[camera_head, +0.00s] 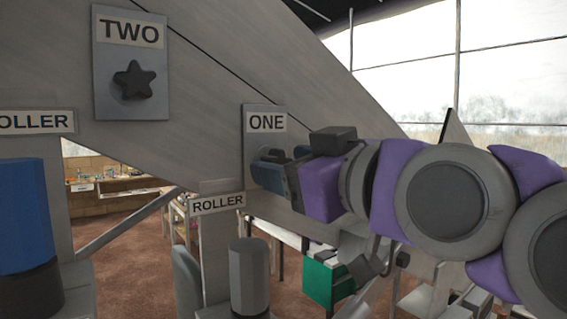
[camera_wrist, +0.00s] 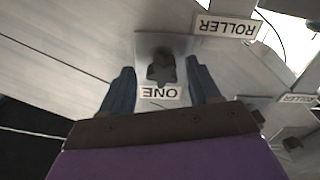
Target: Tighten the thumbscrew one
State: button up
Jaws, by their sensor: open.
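Thumbscrew one is a dark star-shaped knob (camera_wrist: 161,68) on a grey plate labelled ONE (camera_head: 266,123). In the head view the knob is mostly hidden behind my gripper (camera_head: 270,165). In the wrist view my gripper (camera_wrist: 160,88) is open, with one blue finger on each side of the knob and a gap to both. Whether the fingertips reach past the knob's face is hard to tell. Thumbscrew two, a dark star knob (camera_head: 133,80), sits on its own plate labelled TWO (camera_head: 129,31) at the upper left.
A blue roller (camera_head: 25,215) stands at the left and a grey roller (camera_head: 249,275) stands below my gripper, near ROLLER labels (camera_head: 217,203). A sloping grey panel (camera_head: 210,60) carries both plates. A green box (camera_head: 325,284) and tables are in the background.

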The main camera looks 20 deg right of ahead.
jog(key=v, duration=0.4)
jog(key=shift+w+b, duration=0.1)
jog(key=shift+b, duration=0.3)
jog(key=n+p, duration=0.1)
jog(key=n, duration=1.1)
jog(key=shift+d, duration=0.1)
jog(key=shift+a, duration=0.3)
